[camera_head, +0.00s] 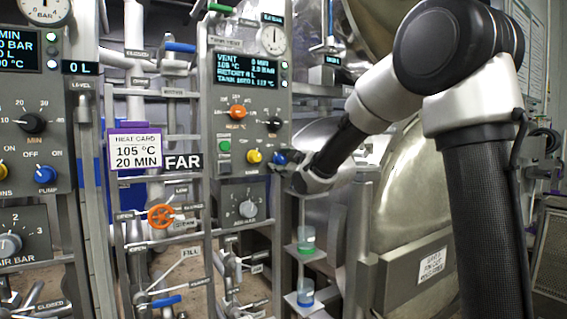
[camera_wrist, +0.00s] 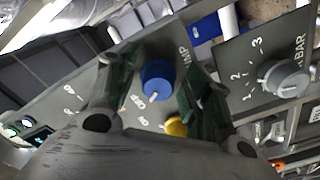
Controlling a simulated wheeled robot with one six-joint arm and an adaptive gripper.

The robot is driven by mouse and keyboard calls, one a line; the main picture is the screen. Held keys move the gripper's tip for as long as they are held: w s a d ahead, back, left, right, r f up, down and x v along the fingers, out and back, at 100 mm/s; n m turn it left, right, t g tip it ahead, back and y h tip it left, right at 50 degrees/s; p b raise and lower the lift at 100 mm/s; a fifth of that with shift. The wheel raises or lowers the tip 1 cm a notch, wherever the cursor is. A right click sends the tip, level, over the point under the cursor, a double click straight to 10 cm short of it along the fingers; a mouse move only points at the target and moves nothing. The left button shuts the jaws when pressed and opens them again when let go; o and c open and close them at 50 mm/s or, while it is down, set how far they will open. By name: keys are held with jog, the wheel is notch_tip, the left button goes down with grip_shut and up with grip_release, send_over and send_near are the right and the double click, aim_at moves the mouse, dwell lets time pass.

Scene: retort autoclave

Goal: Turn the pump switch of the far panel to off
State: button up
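The far panel (camera_head: 226,110) stands mid-picture in the head view, beside a sign reading FAR. Its blue pump switch (camera_head: 279,157) sits at the lower right, right of a yellow knob (camera_head: 254,156). My gripper (camera_head: 293,168) is at the blue switch. In the wrist view the blue switch (camera_wrist: 158,76) lies between my two open fingers (camera_wrist: 160,92), with a gap on each side. Its white pointer mark shows at its lower edge. The yellow knob (camera_wrist: 176,127) is close to one finger.
A grey bar dial (camera_wrist: 284,78) is right of the fingers in the wrist view. An orange valve wheel (camera_head: 160,216) and pipes stand below the heat card (camera_head: 136,149). A nearer panel (camera_head: 32,125) with its own blue pump knob (camera_head: 45,175) is at the left.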

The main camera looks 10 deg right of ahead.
jog(key=shift+s, duration=0.1)
jog(key=v, duration=1.2)
jog(key=s+d+f+m+g+h, duration=0.2)
jog(key=s+d+f+m+g, duration=0.15)
jog(key=f, duration=0.35)
jog(key=s+d+f+m+g+h, duration=0.3)
jog(key=f+g, duration=0.1)
jog(key=f, duration=0.4)
jog(key=s+d+m+g, duration=0.2)
jog(key=s+m, duration=0.1)
jog(key=s, duration=1)
jog(key=s+d+m+g, duration=0.2)
jog(key=s+m+g, duration=0.1)
jog(key=s, duration=1)
jog(key=shift+s+d+f+h, duration=0.3)
jog(key=shift+f, duration=0.1)
